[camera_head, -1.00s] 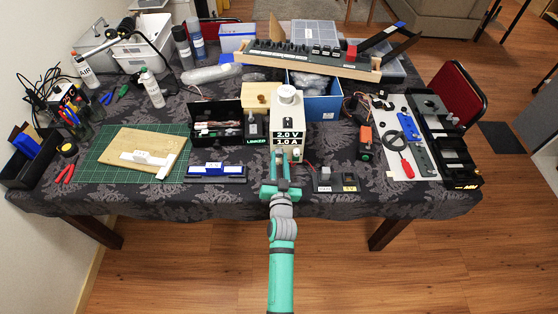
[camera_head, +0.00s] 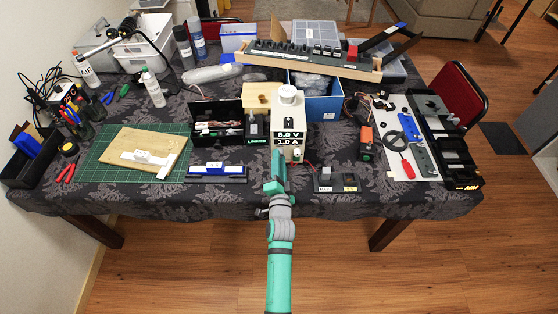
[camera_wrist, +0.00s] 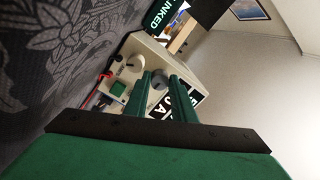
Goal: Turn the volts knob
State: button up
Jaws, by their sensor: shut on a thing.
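The cream power supply (camera_head: 287,108) stands near the table's front edge. Its display (camera_head: 289,138) reads 5.0 V and 1.0 A. In the wrist view the power supply (camera_wrist: 152,45) appears tilted. The volts knob (camera_wrist: 158,81), a grey dial, sits between the fingertips of my gripper (camera_wrist: 160,79). A second pale knob (camera_wrist: 135,62) is beside it, free of the fingers. In the head view my gripper (camera_head: 277,155) reaches the front of the power supply and hides the held knob. My gripper is shut on the volts knob.
A black box (camera_head: 217,121) stands left of the power supply, a blue box (camera_head: 322,105) behind right. A small black module (camera_head: 336,182) lies at the front right.

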jog(key=shift+m, duration=0.6)
jog(key=o, duration=1.1)
jog(key=shift+c, duration=0.2)
jog(key=shift+f, duration=0.1)
jog(key=shift+f+n, duration=0.1)
jog(key=shift+n, duration=0.3)
